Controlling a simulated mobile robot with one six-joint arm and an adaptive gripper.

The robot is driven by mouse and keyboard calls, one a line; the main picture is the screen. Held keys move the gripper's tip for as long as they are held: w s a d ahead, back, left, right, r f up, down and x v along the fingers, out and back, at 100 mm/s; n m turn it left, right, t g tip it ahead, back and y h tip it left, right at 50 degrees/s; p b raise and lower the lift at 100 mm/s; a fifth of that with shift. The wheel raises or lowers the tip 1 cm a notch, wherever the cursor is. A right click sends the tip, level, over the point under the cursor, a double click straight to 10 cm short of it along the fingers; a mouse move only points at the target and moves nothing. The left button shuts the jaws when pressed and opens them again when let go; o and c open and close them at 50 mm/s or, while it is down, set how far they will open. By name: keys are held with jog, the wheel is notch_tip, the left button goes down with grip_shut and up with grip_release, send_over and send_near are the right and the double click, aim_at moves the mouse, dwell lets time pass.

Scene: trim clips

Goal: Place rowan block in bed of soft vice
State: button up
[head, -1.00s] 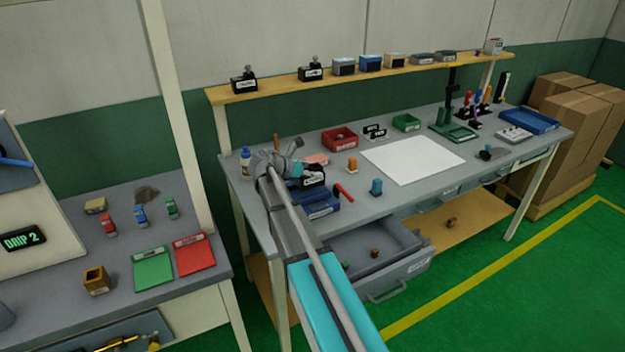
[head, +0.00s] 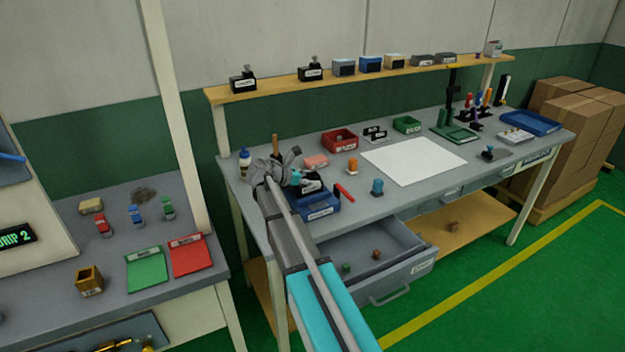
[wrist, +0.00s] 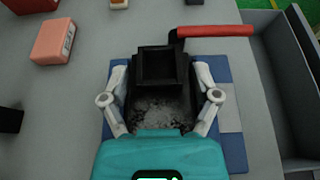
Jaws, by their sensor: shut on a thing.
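My gripper (wrist: 160,100) is shut on a dark block (wrist: 155,112) with a speckled grey top, one finger on each side. I take it for the rowan block; its white label in the head view (head: 312,187) is too small to read. A blue-based fixture with a red handle, apparently the soft vice (head: 322,209), is directly below. In the wrist view its blue base (wrist: 232,150) shows under and right of the block, and its red handle (wrist: 215,31) at the top. A black square frame (wrist: 160,68) stands just beyond the block. I cannot tell whether the block touches the bed.
A pink block (wrist: 53,41) lies left of the vice. An open drawer (head: 398,275) juts out below the bench front. An orange item (head: 352,166) and a blue item (head: 377,187) stand to the right. A white sheet (head: 413,160) covers the bench's middle.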

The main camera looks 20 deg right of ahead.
jog(key=shift+f, duration=0.15)
jog(key=o, duration=1.1)
jog(key=shift+c, duration=0.2)
jog(key=shift+r, duration=0.25)
jog(key=p+v, duration=0.4)
jog(key=v, duration=0.8)
jog(key=shift+p, duration=0.3)
jog(key=shift+s+f, duration=0.1)
